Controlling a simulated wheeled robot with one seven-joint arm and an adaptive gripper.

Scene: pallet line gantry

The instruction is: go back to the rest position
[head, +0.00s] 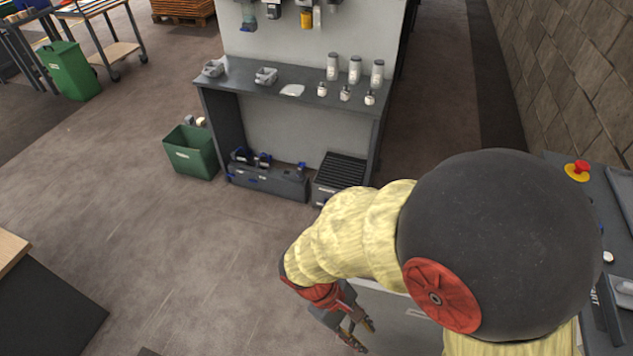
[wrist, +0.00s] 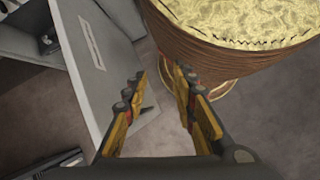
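My gripper (head: 354,330) hangs low at the end of my yellow-sleeved arm, in the lower middle of the head view. My large black arm joint hides part of the right side of the head view.
A grey workbench (head: 290,92) with bottles and small parts stands ahead. A green bin (head: 191,153) is to its left. A light grey cabinet (head: 400,312) is beside my gripper. A console with a red button (head: 578,169) is at right.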

